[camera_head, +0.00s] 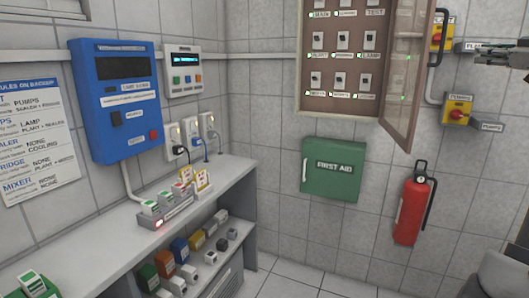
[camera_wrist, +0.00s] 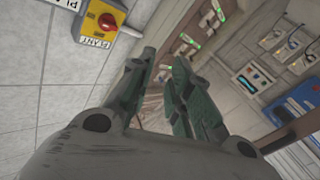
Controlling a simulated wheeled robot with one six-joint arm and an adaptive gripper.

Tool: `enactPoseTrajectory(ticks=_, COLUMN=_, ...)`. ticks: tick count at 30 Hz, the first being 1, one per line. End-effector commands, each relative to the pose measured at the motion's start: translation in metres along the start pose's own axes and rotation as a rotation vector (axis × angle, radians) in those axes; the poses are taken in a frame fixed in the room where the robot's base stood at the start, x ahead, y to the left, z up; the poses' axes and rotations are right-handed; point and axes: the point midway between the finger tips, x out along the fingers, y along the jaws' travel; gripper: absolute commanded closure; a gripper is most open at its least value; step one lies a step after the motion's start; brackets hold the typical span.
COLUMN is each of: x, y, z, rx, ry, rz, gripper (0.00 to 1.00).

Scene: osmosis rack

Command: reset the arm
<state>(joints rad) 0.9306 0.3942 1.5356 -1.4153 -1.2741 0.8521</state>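My gripper (camera_head: 505,54) is at the top right edge of the head view, in front of the right-hand wall near the rotary switches. In the wrist view, my gripper (camera_wrist: 164,62) shows two dark fingers with a narrow gap between them. It is partly open, and nothing shows between the fingertips. The rest of my arm is mostly outside the head view.
An open breaker cabinet (camera_head: 343,50) has its door (camera_head: 404,75) swung outward, left of my gripper. Yellow switches with red knobs (camera_head: 457,110) sit on the wall. A fire extinguisher (camera_head: 411,210), a green first aid box (camera_head: 333,168) and a blue panel (camera_head: 115,100) are also mounted.

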Motion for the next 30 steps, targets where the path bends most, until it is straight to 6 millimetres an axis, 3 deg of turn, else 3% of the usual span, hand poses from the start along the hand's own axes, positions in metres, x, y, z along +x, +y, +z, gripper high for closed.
enactPoseTrajectory(ticks=3, x=-0.021, y=0.046, z=0.028, rx=-0.031, ry=-0.117, rz=0.275, gripper=0.81)
enactPoseTrajectory(ticks=6, x=-0.046, y=0.066, z=0.053, rx=-0.028, ry=-0.251, rz=0.475, gripper=0.81)
enactPoseTrajectory(ticks=8, x=-0.064, y=0.068, z=0.068, rx=-0.013, ry=-0.344, rz=0.577, gripper=0.81)
enactPoseTrajectory(ticks=11, x=-0.095, y=0.053, z=0.094, rx=0.034, ry=-0.515, rz=0.705, gripper=0.81)
enactPoseTrajectory(ticks=14, x=-0.128, y=0.015, z=0.118, rx=0.109, ry=-0.702, rz=0.783, gripper=0.81)
enactPoseTrajectory(ticks=21, x=-0.190, y=-0.131, z=0.158, rx=0.322, ry=-1.094, rz=0.751, gripper=0.81)
enactPoseTrajectory(ticks=30, x=-0.244, y=-0.329, z=0.165, rx=0.536, ry=-1.390, rz=0.484, gripper=0.81)
